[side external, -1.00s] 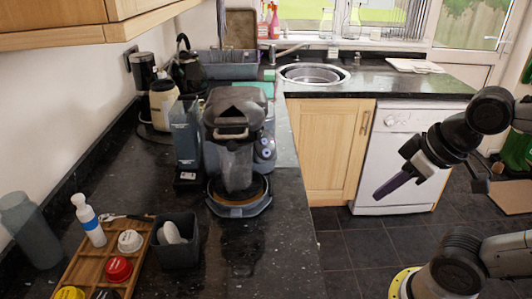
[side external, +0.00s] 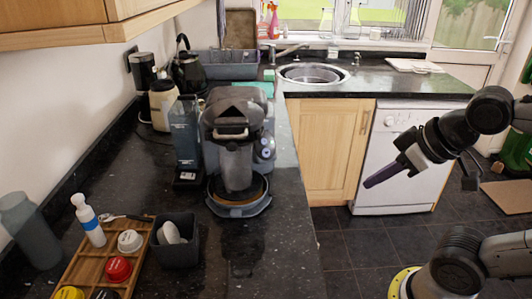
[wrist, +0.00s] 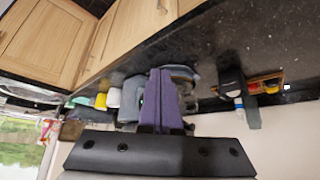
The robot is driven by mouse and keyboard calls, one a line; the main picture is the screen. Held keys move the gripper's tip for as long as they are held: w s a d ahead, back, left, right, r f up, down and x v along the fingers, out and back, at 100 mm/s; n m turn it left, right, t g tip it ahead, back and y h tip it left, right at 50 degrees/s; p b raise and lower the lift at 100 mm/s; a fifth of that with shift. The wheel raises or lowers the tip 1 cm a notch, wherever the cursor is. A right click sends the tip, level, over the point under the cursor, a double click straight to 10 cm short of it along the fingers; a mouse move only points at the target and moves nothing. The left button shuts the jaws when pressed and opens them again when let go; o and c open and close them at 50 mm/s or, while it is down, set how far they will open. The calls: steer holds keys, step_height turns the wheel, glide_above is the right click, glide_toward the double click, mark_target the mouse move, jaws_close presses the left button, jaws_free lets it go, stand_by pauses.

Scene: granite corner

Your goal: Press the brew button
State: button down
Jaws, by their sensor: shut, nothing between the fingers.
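The coffee machine (side external: 232,140) stands upright on the dark counter, grey and black, with a round drip tray at its foot. Small round buttons (side external: 265,148) show on its right side; I cannot tell which is the brew button. My gripper (side external: 369,184) is shut and empty, its purple fingers pointing left and slightly down, in the air to the right of the machine and clear of the counter edge. In the wrist view, the shut purple fingers (wrist: 159,98) cover much of the coffee machine (wrist: 128,98), and the buttons cannot be made out.
A wooden tray (side external: 85,262) with capsules and a dark cup (side external: 176,243) stand in front of the machine. A water tank (side external: 184,130) is at its left. The sink (side external: 313,75) and a white dishwasher (side external: 398,155) are behind. Open floor lies right of the counter.

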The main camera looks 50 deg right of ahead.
mark_target(266, 153)
steer(key=w+r+n+t+y, duration=0.1)
steer(key=w+r+t, duration=0.25)
steer(key=w, duration=0.25)
steer(key=w+a+r+t, duration=0.1)
steer(key=w+r+t, duration=0.1)
steer(key=w+t, duration=0.3)
steer(key=w+r+n+t+y, duration=0.1)
steer(key=w+r+t, duration=0.15)
steer(key=w, duration=0.35)
step_height(266, 153, down, 11)
steer(key=w+a+y, duration=0.1)
steer(key=w, duration=0.1)
steer(key=shift+a+y, duration=0.15)
steer(key=shift+y, duration=0.15)
steer(key=shift+f, duration=0.15)
steer(key=w+d+f, duration=0.3)
steer(key=w+f, duration=0.1)
steer(key=w, duration=0.3)
steer(key=shift+d+f, duration=0.15)
stand_by(1.4)
steer(key=shift+w+d+f, duration=0.1)
steer(key=shift+w+f, duration=0.05)
steer(key=shift+w, duration=0.1)
